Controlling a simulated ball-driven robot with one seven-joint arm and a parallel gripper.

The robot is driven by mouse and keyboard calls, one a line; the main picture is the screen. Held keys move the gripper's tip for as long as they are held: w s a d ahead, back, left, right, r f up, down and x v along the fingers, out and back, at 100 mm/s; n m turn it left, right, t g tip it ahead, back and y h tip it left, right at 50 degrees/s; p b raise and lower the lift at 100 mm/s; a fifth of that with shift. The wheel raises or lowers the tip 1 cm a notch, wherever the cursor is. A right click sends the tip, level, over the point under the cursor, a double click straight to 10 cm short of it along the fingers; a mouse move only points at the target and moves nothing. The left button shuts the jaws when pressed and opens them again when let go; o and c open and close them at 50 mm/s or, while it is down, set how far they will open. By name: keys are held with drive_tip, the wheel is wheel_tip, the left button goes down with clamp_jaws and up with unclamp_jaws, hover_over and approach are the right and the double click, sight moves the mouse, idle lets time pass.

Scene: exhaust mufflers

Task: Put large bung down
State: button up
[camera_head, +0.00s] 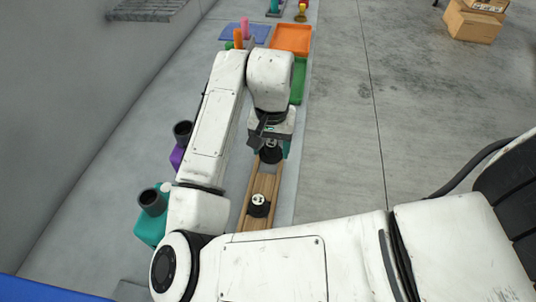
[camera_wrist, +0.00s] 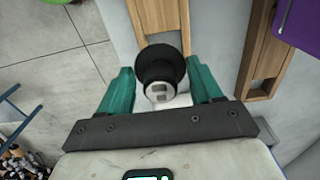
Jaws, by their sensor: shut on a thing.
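My gripper (camera_head: 271,146) is shut on a black round bung (camera_head: 270,156) over the far part of a wooden rack (camera_head: 262,184). In the wrist view the bung (camera_wrist: 160,58) sits between my teal fingers, with a wide dark collar and a pale metal end with dark slots. A slotted wooden piece (camera_wrist: 158,14) lies just beyond it. I cannot tell whether the bung touches the wood. A second black bung with a pale top (camera_head: 259,204) stands on the nearer part of the rack. Which bung is larger is not clear.
A teal container (camera_head: 151,228) and a purple one (camera_head: 177,158), both with dark necks, stand left of my arm. Beyond are an orange tray (camera_head: 291,38), a green tray (camera_head: 298,80) and a blue mat (camera_head: 232,30). The floor at right is clear, with cardboard boxes (camera_head: 472,24) far off.

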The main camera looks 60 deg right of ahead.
sight(268, 157)
drive_tip(key=f, duration=0.3)
drive_tip(key=shift+w+a, duration=0.1)
drive_tip(key=shift+w, duration=0.3)
drive_tip(key=shift+f+p, duration=0.3)
drive_tip(key=shift+f, duration=0.2)
drive_tip(key=shift+f, duration=0.4)
drive_tip(key=o, duration=1.4)
wheel_tip(268, 157, up, 13)
drive_tip(key=shift+f, duration=0.1)
